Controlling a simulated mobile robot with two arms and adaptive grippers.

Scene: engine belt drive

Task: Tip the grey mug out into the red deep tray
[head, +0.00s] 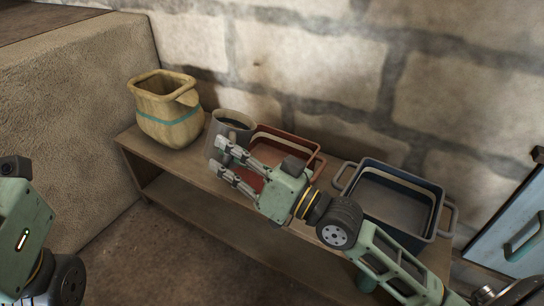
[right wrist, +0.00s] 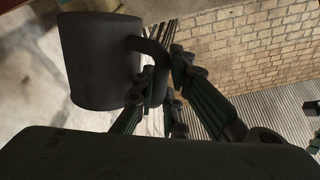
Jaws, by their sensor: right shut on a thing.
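The grey mug (head: 235,121) is at the left of the red deep tray (head: 293,138) in the head view, roughly upright with its mouth up and dark inside. My right gripper (head: 220,157) reaches in from the right, across the front of the red tray, and is shut on the mug's handle. In the right wrist view the mug (right wrist: 98,62) looks dark, and its handle (right wrist: 152,62) is at the fingers. I cannot tell whether the mug's base touches the bench. The gripper hides part of the mug and of the tray. Only part of my left arm shows, without fingers.
A wooden bench (head: 205,190) with a lower shelf stands against the stone wall. A tan jug (head: 168,128) with a teal band stands at its left end. A dark blue tray (head: 432,222) with grey handles stands at the right. A light blue panel (head: 505,235) is at far right.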

